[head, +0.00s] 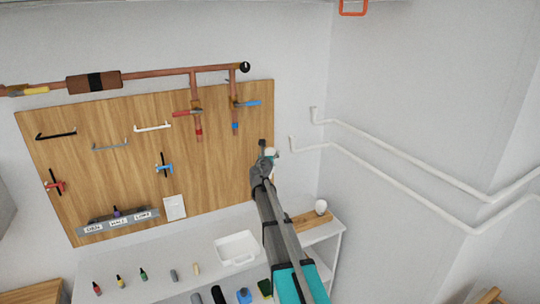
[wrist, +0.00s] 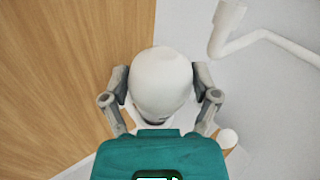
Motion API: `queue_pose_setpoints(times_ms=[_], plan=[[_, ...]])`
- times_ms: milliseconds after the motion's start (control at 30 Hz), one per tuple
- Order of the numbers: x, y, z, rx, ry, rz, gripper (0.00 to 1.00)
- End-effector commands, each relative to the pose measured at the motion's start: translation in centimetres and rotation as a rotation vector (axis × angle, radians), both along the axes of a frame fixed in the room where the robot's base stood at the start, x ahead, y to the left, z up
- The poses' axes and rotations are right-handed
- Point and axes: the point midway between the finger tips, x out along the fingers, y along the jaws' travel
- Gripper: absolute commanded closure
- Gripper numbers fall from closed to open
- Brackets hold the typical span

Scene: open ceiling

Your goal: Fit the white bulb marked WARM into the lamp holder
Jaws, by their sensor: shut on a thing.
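My gripper (wrist: 162,92) is shut on a white round bulb (wrist: 160,78), with one finger on each side of it. In the head view my gripper (head: 264,164) is raised at the right edge of the wooden board, and a bit of the white bulb (head: 271,152) shows beside its tip. No WARM mark is readable on it. A small dark fitting (head: 262,144) sits just above the gripper; I cannot tell whether it is the lamp holder, or whether the bulb touches it. A second white bulb (head: 320,206) stands on a wooden strip on the shelf below.
The wooden board (head: 110,170) carries hooks, clamps and a labelled rack (head: 118,222). Copper pipes (head: 150,72) cross its top. White pipes (head: 400,160) run along the right wall. A white tray (head: 237,249) and several small bottles stand on the shelf below.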

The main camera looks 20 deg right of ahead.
Motion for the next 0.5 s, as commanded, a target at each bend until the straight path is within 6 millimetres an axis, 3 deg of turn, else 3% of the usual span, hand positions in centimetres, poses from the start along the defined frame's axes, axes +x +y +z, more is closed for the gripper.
queue_pose_setpoints(times_ms=[67,100,200,500], plan=[[0.00,0.00,-0.22,0.000,0.000,0.000,0.69],[0.00,0.00,-0.14,0.000,0.000,0.000,0.17],[0.00,0.00,-0.11,0.000,0.000,0.000,0.00],[0.00,-0.01,-0.11,0.000,0.000,0.000,0.00]])
